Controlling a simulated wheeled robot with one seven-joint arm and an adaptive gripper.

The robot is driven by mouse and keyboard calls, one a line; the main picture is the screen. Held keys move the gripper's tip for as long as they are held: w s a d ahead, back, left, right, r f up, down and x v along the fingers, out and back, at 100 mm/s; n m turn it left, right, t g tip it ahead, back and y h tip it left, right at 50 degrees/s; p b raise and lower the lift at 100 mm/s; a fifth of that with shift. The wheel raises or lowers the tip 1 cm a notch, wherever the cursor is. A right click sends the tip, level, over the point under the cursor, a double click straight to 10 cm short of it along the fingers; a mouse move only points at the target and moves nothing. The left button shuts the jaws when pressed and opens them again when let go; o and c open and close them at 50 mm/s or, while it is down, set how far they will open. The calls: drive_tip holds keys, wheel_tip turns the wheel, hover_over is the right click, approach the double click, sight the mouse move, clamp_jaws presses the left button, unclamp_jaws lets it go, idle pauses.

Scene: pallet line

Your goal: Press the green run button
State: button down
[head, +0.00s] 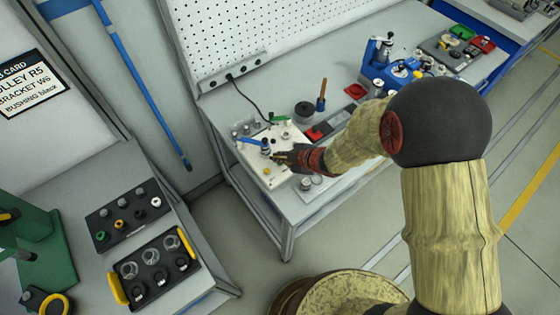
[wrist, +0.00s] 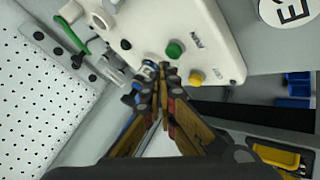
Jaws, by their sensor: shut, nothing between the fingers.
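The green run button (wrist: 174,50) is a round green cap on a white control box, next to printed lettering too small to read surely. A yellow button (wrist: 195,79) sits beside it, nearer the box's edge. The white box (head: 258,172) stands on the grey bench in the head view; I cannot make out the green button there. My gripper (wrist: 161,92) is shut and empty, its tips close to the green button in the picture but apart from it. In the head view my gripper (head: 280,158) is over the box.
A blue-handled clamp (head: 251,141) is right beside my fingertips. A green-handled part (head: 281,118) and a black cable stand toward the pegboard (head: 240,30). Red trays, an upright orange-handled tool (head: 322,95) and a blue fixture (head: 385,72) occupy the bench further right.

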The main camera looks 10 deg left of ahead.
drive_tip(key=shift+f, duration=0.1)
drive_tip(key=shift+f, duration=0.35)
drive_tip(key=shift+f+b, duration=0.55)
drive_tip(key=shift+b, duration=0.15)
idle(0.8)
drive_tip(key=shift+r, duration=0.1)
drive_tip(key=shift+r+p, duration=0.9)
wheel_tip(320, 180, up, 5)
drive_tip(key=p, duration=0.4)
drive_tip(key=shift+r+p, duration=0.1)
drive_tip(key=shift+p, duration=0.2)
